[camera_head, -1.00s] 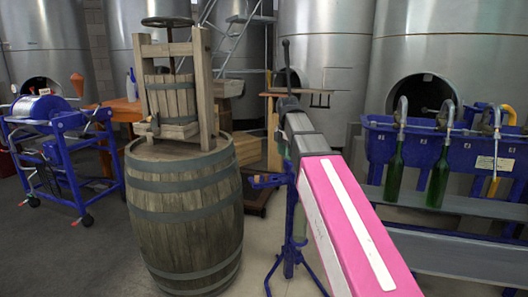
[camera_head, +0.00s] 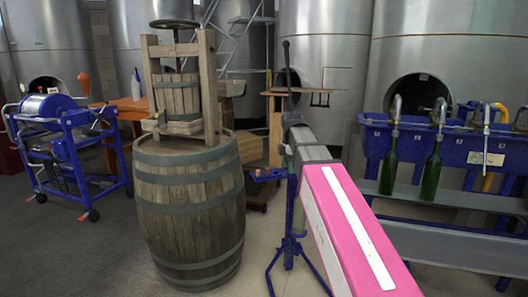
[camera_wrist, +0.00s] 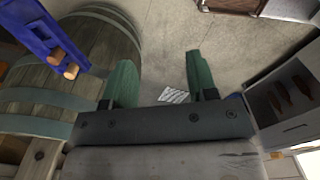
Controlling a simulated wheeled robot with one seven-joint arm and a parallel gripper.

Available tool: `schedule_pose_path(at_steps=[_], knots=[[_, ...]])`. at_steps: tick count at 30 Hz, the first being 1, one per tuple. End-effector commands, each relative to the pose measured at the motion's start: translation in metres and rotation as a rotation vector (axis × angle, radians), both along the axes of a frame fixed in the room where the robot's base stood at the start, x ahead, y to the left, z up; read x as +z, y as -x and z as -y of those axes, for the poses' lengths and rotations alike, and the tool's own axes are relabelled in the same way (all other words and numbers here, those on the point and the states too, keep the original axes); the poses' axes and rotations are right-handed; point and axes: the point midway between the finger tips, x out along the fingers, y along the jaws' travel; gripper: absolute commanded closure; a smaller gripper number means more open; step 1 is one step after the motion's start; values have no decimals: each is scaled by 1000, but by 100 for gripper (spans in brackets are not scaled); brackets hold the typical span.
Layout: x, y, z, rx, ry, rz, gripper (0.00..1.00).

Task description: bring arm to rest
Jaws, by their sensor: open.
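My gripper (camera_wrist: 160,68) shows in the wrist view with two green fingers spread apart and nothing between them. Bare floor lies beyond the fingers, with a small pale patterned patch (camera_wrist: 173,96) there. In the head view my pink arm (camera_head: 350,230) with a white stripe reaches forward from the lower right. I cannot make out the fingers in the head view.
A wooden barrel (camera_head: 190,215) bearing a small press (camera_head: 180,95) stands left of my arm; the barrel also shows in the wrist view (camera_wrist: 100,45). A blue cart (camera_head: 60,140) is far left. A blue bottle filler (camera_head: 460,150) with green bottles (camera_head: 432,175) is right. Steel tanks (camera_head: 425,50) line the back.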

Motion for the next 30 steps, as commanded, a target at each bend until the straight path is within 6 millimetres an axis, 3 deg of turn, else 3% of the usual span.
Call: schedule_pose_path(at_steps=[8,14,21,30], knots=[[-64,13,15,-272,1,-3,47],[-133,32,33,-595,0,-3,47],[-209,64,53,-991,1,-2,47],[-291,115,76,-1481,0,-1,47]])
